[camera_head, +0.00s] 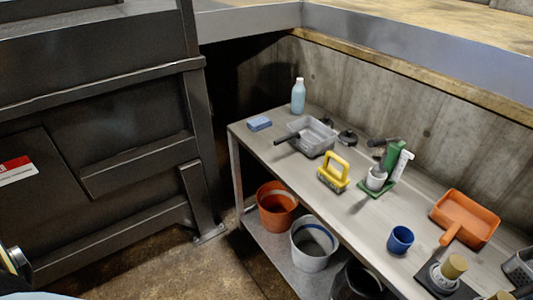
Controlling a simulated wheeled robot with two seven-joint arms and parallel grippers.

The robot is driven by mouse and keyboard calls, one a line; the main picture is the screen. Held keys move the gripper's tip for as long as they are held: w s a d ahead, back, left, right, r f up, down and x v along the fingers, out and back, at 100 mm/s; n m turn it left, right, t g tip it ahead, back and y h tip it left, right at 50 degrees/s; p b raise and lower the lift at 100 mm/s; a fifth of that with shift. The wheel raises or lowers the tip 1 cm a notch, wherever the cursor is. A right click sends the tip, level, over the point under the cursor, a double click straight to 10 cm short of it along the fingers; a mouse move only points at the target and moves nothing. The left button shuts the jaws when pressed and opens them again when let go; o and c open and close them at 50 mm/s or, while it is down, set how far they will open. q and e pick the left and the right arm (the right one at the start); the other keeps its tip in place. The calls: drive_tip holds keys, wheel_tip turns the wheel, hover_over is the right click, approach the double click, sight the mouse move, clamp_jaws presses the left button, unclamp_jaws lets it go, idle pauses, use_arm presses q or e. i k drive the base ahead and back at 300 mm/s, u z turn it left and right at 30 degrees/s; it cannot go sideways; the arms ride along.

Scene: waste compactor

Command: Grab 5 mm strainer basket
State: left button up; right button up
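A grey basket with small holes in its wall (519,270) stands at the right end of the bench and is cut off by the picture's right edge. It looks like a strainer basket, but its hole size cannot be read. A grey rectangular pan with a dark handle (318,135) sits toward the bench's far end; I cannot tell if its bottom is perforated. Neither of my grippers shows clearly. A dark rounded part with yellow at the lower left edge may belong to my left arm.
The metal bench (352,214) also holds a blue cup (400,240), an orange scoop (467,217), a yellow-handled tool (334,170), a green stand (377,188) and a bottle (298,97). Buckets (277,206) stand on its lower shelf. A dark steel machine (100,120) fills the left.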

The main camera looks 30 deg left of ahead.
sight(313, 138)
drive_tip(key=u, duration=0.05)
drive_tip(key=k, duration=0.55)
drive_tip(key=u, duration=1.75)
drive_tip(key=i, duration=1.45)
drive_tip(key=z, duration=1.05)
drive_tip(key=i, duration=0.85)
drive_tip(key=z, duration=0.9)
